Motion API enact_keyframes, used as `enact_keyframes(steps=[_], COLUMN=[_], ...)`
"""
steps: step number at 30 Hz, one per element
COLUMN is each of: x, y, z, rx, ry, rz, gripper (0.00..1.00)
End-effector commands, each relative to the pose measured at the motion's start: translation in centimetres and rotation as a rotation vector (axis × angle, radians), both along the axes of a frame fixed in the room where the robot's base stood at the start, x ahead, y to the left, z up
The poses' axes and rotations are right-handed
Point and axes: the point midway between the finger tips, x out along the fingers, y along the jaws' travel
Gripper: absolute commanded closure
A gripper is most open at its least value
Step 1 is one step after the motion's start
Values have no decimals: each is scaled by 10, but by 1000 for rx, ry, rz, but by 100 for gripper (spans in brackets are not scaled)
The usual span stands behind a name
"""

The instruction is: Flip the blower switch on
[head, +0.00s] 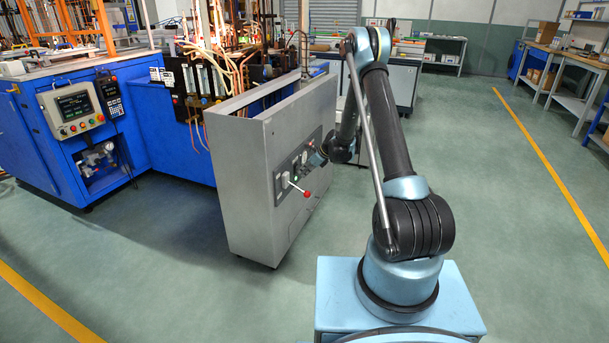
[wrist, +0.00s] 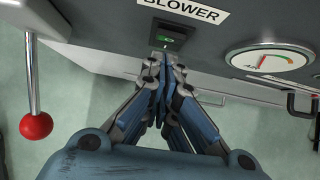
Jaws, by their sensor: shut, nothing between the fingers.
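The blower switch (wrist: 168,39) is a dark rocker with a green lit mark, set in the grey panel under a white BLOWER label (wrist: 185,10) in the wrist view. My gripper (wrist: 167,56) is shut and empty, its fingertips right at the lower edge of the switch. I cannot tell whether they touch it. In the head view my gripper (head: 317,158) is at the front panel of the grey cabinet (head: 252,165), small and partly hidden by my arm.
A lever with a red ball (wrist: 36,125) hangs left of my gripper; it also shows in the head view (head: 307,194). A round gauge (wrist: 270,60) is to the right, with a dark handle (wrist: 297,102) below it. Blue machinery (head: 65,150) stands left of the cabinet. The floor around is clear.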

Motion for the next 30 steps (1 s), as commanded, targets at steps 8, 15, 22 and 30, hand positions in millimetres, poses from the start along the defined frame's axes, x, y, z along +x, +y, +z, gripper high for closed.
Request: enact_keyframes(steps=[8,15,22,30], x=[0,-1,-1,-8], y=[1,1,0,-27], z=[11,15,14,10], rx=[0,0,0,0], ry=[0,0,0,1], rz=[1,1,1,1], gripper=[100,100,100,100])
